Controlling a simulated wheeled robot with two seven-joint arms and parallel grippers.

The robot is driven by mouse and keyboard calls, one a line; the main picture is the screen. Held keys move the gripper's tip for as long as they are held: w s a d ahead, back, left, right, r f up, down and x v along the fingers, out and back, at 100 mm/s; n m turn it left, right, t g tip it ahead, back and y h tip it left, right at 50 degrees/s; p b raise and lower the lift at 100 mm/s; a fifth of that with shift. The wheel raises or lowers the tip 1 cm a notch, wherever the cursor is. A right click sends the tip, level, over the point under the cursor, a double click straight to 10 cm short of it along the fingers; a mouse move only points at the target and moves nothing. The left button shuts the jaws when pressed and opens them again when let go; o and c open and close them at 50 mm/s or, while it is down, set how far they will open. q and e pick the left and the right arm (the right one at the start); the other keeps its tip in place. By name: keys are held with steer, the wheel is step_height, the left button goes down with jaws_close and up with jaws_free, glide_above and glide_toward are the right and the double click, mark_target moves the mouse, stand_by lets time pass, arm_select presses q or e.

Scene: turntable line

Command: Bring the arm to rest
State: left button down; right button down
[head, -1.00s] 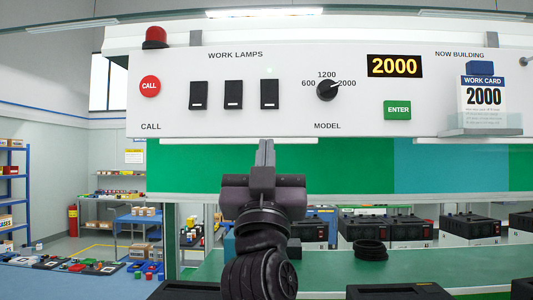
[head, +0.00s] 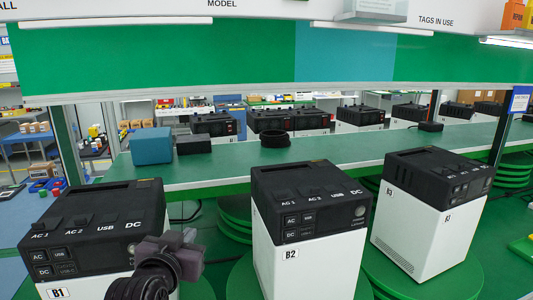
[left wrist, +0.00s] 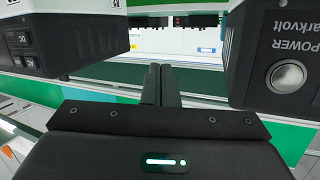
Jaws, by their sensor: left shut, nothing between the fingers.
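My left gripper (head: 188,238) is low in the head view, beside the right side of the black-topped white unit B1 (head: 95,225) and left of unit B2 (head: 305,215). In the left wrist view its two fingers (left wrist: 161,75) are together with nothing between them. Units show on both sides of the fingers there, the right one with a round power button (left wrist: 286,75). No contact with the units can be made out. My right gripper is not in view.
Unit B3 (head: 430,215) stands at the right on a green turntable. Behind is a green bench (head: 350,151) with a teal box (head: 152,146), a black coil (head: 275,139) and a small black block (head: 431,127). A panel edge (head: 250,10) hangs above.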

arm_select(q)
steer(key=s+a+f+g+y, duration=0.15)
steer(key=s+f+g, duration=0.45)
steer(key=s+f, duration=0.7)
steer(key=s+a+f+g+h, duration=0.15)
steer(key=s+f+g, duration=0.45)
steer(key=s+f, duration=0.7)
step_height(320, 180, down, 31)
steer(key=g+y, duration=0.1)
steer(key=g, duration=0.1)
steer(key=s+a+f, duration=0.2)
steer(key=s+f, duration=0.6)
steer(key=s, duration=0.2)
steer(key=s+a+f, duration=0.2)
steer(key=s+f, duration=0.7)
steer(key=shift+s+f+g, duration=0.3)
steer(key=shift+s+g, duration=0.05)
steer(key=shift+g, duration=0.05)
